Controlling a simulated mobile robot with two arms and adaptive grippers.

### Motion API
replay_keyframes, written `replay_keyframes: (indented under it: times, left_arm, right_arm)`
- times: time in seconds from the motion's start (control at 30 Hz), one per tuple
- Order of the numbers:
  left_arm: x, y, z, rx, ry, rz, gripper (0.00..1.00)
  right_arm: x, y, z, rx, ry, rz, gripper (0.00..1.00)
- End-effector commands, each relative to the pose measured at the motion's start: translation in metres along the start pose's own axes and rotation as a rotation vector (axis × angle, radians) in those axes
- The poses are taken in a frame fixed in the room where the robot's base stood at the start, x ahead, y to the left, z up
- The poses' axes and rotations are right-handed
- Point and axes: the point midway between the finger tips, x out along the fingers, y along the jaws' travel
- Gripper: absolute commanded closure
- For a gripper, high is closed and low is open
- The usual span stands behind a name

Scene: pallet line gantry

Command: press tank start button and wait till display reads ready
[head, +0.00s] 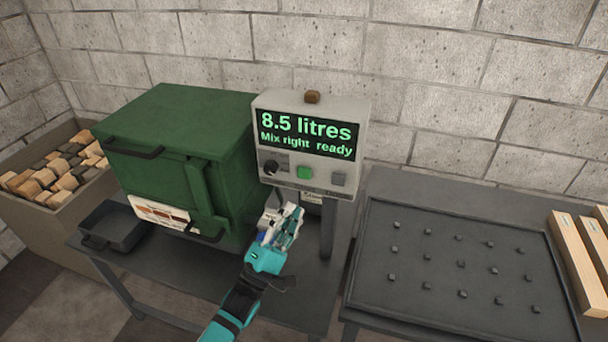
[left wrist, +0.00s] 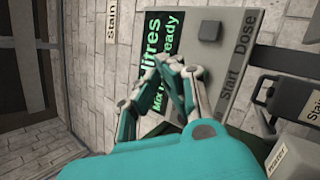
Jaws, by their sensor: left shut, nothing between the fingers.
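The control box (head: 341,108) stands beside the green tank (head: 172,144). Its display (head: 307,134) reads "8.5 litres" and "Mix right ready" in green letters. Below the display are a dark knob (head: 270,167), a green button (head: 304,172) and a grey button (head: 338,178). My left gripper (head: 292,210) is shut and empty, just below the box front. In the left wrist view its closed fingertips (left wrist: 160,64) are in front of the box, by the display (left wrist: 158,60). The label "Start Dose" shows there; the green button is hidden. Contact cannot be told. My right gripper is not in view.
A dark tray (head: 116,226) sits at the left of the table. A crate (head: 28,212) of wood blocks stands at far left. At right, a dark board with pegs (head: 440,222) lies on another table, with pale wood bars (head: 577,262) beside it.

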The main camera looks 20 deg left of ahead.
Motion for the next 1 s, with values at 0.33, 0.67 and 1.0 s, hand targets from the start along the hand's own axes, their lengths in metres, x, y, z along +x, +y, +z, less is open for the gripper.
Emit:
replay_keyframes:
  times: [0.33, 0.67, 1.0]
  left_arm:
    - [0.009, -0.007, -0.006, 0.003, 0.001, -0.001, 1.0]
    - [0.045, -0.028, -0.026, 0.003, 0.001, 0.0, 1.0]
    - [0.068, -0.039, -0.038, 0.002, 0.001, -0.003, 1.0]
  right_arm:
    - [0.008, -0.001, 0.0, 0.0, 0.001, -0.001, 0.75]
    - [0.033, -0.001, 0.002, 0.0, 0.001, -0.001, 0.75]
    - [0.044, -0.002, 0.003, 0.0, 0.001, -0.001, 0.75]
